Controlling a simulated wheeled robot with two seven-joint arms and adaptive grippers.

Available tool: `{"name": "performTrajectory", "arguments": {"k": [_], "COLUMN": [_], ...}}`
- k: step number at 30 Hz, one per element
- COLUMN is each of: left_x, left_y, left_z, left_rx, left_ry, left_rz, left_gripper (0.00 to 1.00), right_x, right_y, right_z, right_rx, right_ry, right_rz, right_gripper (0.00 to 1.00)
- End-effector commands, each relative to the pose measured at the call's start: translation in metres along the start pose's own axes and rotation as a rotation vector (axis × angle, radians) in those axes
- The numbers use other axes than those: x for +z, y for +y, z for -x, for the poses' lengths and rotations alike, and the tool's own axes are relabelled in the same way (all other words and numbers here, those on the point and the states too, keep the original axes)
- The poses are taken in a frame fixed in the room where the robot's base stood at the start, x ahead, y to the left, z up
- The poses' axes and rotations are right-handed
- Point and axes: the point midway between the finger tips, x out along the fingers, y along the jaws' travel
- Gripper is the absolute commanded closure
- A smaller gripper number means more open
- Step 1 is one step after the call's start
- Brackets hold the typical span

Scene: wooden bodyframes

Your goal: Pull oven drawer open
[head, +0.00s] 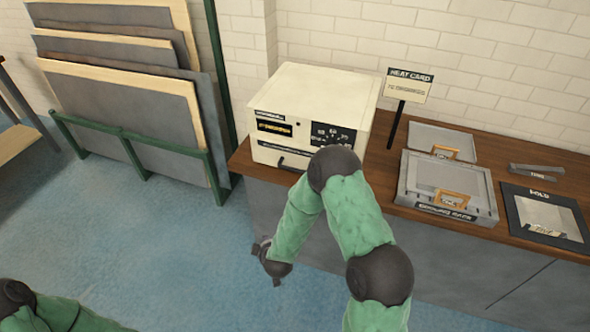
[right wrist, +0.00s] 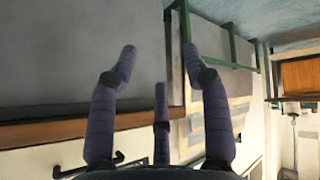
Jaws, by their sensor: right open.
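The oven (head: 315,100) is a cream-white box on the wooden counter, with a black control panel and labels on its front. A dark drawer handle (head: 283,158) runs low on that front, and my right arm hides its right part. In the right wrist view a dark handle (right wrist: 100,165) shows at the bottom left, near the base of the fingers. My right gripper (head: 267,265) is in front of the counter, below the oven and apart from it. Its purple fingers (right wrist: 159,55) are spread and empty. My left arm shows at the bottom left; its gripper is out of view.
The wooden counter (head: 520,166) carries a heat card sign (head: 408,88), grey trays (head: 445,185), tongs (head: 535,171) and a dark framed mat (head: 512,205) to the right. A green rack (head: 165,146) of panels stands left. Blue floor (head: 130,235) is clear before it.

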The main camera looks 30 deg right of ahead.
Motion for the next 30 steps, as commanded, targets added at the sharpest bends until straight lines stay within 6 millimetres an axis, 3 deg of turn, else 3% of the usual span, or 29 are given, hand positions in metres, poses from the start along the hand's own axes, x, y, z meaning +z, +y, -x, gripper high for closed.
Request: {"name": "performTrajectory", "arguments": {"k": [1, 6, 12, 16, 21, 30], "left_x": [0.0, 0.0, 0.0, 0.0, 0.0, -0.001], "left_y": [0.001, 0.001, 0.002, 0.002, 0.002, -0.004], "left_z": [0.001, 0.003, 0.004, 0.005, 0.004, -0.011], "left_rx": [0.0, 0.0, 0.0, 0.0, 0.0, 0.0], "left_ry": [0.0, 0.0, 0.0, 0.0, 0.0, 0.0], "left_rz": [-0.001, -0.001, -0.001, 0.0, 0.0, 0.0], "left_gripper": [0.6, 0.6, 0.6, 0.6, 0.6, 0.6], "right_x": [-0.02, -0.071, -0.101, -0.108, -0.11, -0.111], "right_y": [0.022, 0.091, 0.152, 0.172, 0.184, 0.213], "right_z": [0.002, 0.021, 0.062, 0.082, 0.093, 0.066], "right_rx": [0.085, 0.397, 0.698, 0.803, 0.857, 0.86], "right_ry": [0.038, 0.067, -0.046, -0.132, -0.191, -0.198], "right_rz": [0.066, 0.316, 0.535, 0.617, 0.659, 0.661], "right_gripper": [0.52, 0.52, 0.52, 0.52, 0.52, 0.52]}}
